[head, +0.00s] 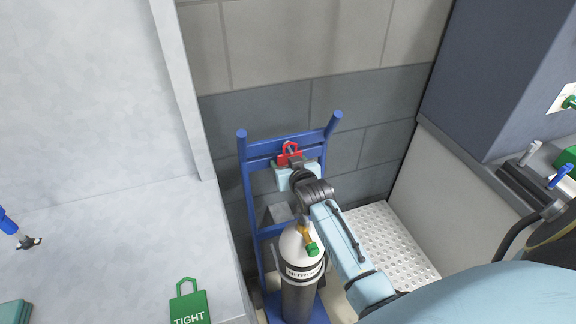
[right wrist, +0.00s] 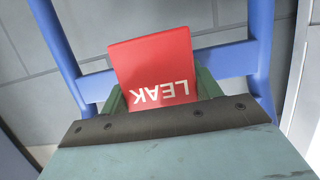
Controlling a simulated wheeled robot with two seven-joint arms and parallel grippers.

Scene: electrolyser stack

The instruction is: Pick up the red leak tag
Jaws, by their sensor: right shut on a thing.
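The red leak tag (head: 289,152) is at the crossbar of the blue hand truck, held in my right gripper (head: 291,163). In the right wrist view the tag (right wrist: 154,72) shows the word LEAK upside down, between the green-grey fingers. My right gripper is shut on it. Its loop shows above the gripper in the head view. Whether the tag still touches the hand truck I cannot tell. My left gripper is not in view.
The blue hand truck (head: 246,185) carries a gas cylinder (head: 300,285) with a green knob. A green TIGHT tag (head: 188,304) lies on the grey surface (head: 110,240) at left. A brick wall (head: 300,40) stands behind. A perforated plate (head: 385,235) is at right.

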